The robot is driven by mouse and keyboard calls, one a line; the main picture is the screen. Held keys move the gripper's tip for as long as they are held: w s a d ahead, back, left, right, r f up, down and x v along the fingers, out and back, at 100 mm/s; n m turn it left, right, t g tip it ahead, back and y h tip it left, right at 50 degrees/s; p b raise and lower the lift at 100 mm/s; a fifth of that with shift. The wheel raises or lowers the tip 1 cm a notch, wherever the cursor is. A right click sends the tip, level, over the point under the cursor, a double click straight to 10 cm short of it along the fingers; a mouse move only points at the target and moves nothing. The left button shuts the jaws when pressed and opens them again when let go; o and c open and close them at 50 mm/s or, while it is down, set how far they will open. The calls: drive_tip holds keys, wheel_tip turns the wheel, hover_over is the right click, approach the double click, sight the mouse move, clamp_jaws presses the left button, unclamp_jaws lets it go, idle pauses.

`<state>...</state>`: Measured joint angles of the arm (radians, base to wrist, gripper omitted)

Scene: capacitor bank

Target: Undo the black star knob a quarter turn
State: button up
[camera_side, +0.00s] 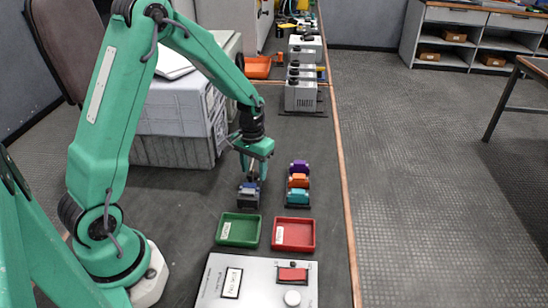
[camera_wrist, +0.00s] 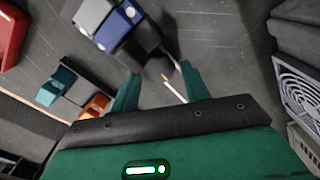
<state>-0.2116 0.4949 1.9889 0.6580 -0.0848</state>
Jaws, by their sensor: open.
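A dark rounded shape (camera_wrist: 157,66), which looks like the black star knob, sits between my fingertips in the wrist view; its star outline is not clear. My gripper (camera_wrist: 160,72) is open, with one green finger on each side of it. I cannot tell whether the fingers touch it. A thin pale rod (camera_wrist: 174,89) lies between the fingers too. In the side view, my gripper (camera_side: 252,177) points down at a dark block with a blue top (camera_side: 249,187). The blue part (camera_wrist: 117,27) shows beyond the fingers in the wrist view. The knob is hidden in the side view.
Purple (camera_side: 299,166), orange (camera_side: 298,181) and teal (camera_side: 298,197) blocks stand in a row to the right. A green tray (camera_side: 237,246) and a red tray (camera_side: 293,250) lie in front, then a grey panel (camera_side: 255,287). Grey box units (camera_side: 300,97) stand farther back.

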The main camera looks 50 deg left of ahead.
drive_tip(key=c, duration=0.9)
drive_tip(key=shift+o, duration=0.2)
drive_tip(key=shift+n, duration=2.8)
